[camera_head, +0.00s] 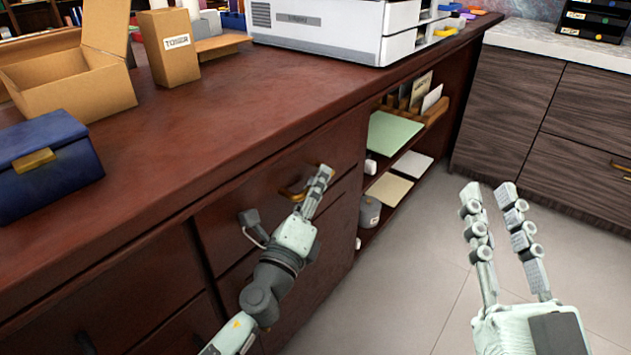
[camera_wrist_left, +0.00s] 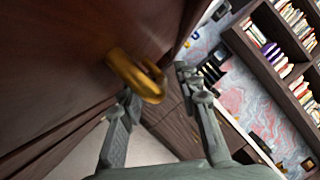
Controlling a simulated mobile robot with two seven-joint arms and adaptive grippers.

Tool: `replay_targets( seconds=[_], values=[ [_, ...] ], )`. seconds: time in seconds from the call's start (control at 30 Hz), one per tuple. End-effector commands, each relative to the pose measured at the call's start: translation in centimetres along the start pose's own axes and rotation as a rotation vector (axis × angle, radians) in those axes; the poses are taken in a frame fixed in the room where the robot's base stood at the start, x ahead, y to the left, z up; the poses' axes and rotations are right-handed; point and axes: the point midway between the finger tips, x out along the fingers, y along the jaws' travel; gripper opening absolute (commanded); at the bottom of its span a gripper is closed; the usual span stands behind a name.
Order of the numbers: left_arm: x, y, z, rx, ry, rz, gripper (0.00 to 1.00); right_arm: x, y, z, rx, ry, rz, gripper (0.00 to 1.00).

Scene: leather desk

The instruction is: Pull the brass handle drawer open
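The brass handle (camera_head: 292,193) is on the upper right drawer (camera_head: 345,150) of the dark red wooden desk. The drawer front looks flush with the desk. My left gripper (camera_head: 322,176) is at the handle and hides part of it in the head view. In the left wrist view, the curved brass handle (camera_wrist_left: 132,72) shows at the fingertips of my left gripper (camera_wrist_left: 154,84), whose fingers are apart, one on each side of it. I cannot tell if they touch it. My right gripper (camera_head: 489,192) is open and empty over the floor.
The desk top (camera_head: 240,130) holds a blue box (camera_head: 60,185), an open cardboard box (camera_head: 85,85), a closed carton (camera_head: 170,50) and a white printer (camera_head: 320,35). Open shelves (camera_head: 400,165) are right of the drawer. The tiled floor (camera_head: 400,280) in front is clear.

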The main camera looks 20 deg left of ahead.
Motion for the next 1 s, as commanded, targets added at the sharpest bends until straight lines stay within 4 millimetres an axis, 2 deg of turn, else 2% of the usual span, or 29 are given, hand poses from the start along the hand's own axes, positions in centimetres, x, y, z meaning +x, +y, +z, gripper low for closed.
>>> replay_targets(
  seconds=[0.17, 0.4, 0.43, 1.0],
  values=[
    [-0.03, 0.02, -0.03, 0.000, 0.000, 0.000, 0.31, -0.01, 0.00, 0.01, 0.000, 0.000, 0.000, 0.26],
    [-0.05, 0.01, -0.02, 0.000, 0.000, 0.000, 0.02, -0.01, -0.01, -0.01, 0.000, 0.001, 0.000, 0.26],
    [-0.05, 0.01, -0.02, 0.000, 0.000, 0.000, 0.00, -0.01, -0.01, -0.01, 0.000, 0.001, 0.000, 0.26],
    [-0.13, -0.05, -0.19, -0.001, 0.000, 0.000, 0.00, -0.05, -0.01, -0.05, 0.000, 0.006, 0.000, 0.26]
  ],
)
